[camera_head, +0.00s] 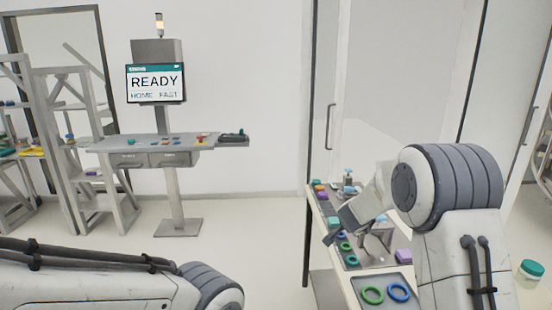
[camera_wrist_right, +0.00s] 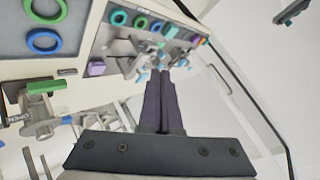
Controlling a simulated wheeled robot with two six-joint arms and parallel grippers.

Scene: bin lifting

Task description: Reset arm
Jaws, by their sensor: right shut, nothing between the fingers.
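My right arm rises at the right of the head view, bent over the side worktable (camera_head: 340,285). Its gripper (camera_head: 330,238) points down and left beside the table's edge. In the right wrist view the two dark fingers (camera_wrist_right: 164,75) lie together, shut and empty, with their tips pointing towards parts on the worktable. I cannot tell whether they touch anything there. My left arm lies across the bottom left of the head view, and its gripper is out of the frame.
The worktable holds green and blue rings (camera_head: 372,295), a purple block (camera_head: 403,256) and several small parts. A console stand with a READY screen (camera_head: 156,83) is at the back left, beside grey shelves (camera_head: 75,150). A teal-lidded jar (camera_head: 531,269) is far right. Open floor lies between.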

